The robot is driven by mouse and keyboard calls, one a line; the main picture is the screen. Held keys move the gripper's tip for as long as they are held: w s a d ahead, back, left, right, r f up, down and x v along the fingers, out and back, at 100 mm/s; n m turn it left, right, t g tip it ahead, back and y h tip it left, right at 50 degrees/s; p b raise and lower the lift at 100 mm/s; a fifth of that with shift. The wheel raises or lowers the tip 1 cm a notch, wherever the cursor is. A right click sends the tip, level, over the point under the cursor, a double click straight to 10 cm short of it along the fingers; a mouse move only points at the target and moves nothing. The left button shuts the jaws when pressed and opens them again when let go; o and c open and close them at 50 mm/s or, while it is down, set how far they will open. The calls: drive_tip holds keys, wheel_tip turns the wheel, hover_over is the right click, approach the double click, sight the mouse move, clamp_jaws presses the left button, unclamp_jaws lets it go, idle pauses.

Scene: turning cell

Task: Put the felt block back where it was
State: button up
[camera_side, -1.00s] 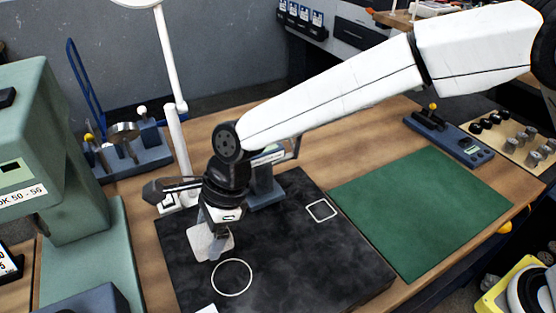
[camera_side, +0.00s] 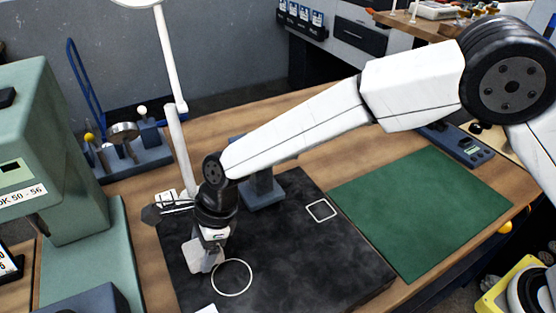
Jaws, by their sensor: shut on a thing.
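My gripper (camera_side: 208,250) is at the left part of the black slab, pointing down. It is shut on a pale grey piece (camera_side: 203,258), which I take to be the felt block. The piece is partly covered by the jaws, and its lower edge is near or on the slab, just left of a white circle outline (camera_side: 231,261). I cannot tell whether it touches. A small white square outline (camera_side: 321,202) lies farther right on the black slab (camera_side: 310,255), with nothing on it.
A green mat (camera_side: 420,210) lies clear to the right. A blue-grey stand (camera_side: 262,190) is behind my gripper, and a blue gauge holder (camera_side: 135,155) stands at the back left. A green machine (camera_side: 70,150) bounds the left. A white item (camera_side: 207,309) sits at the slab's front.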

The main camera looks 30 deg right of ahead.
drive_tip(key=shift+f, duration=0.2)
drive_tip(key=o, duration=1.1)
drive_tip(key=v, duration=1.2)
drive_tip(key=shift+r, duration=0.15)
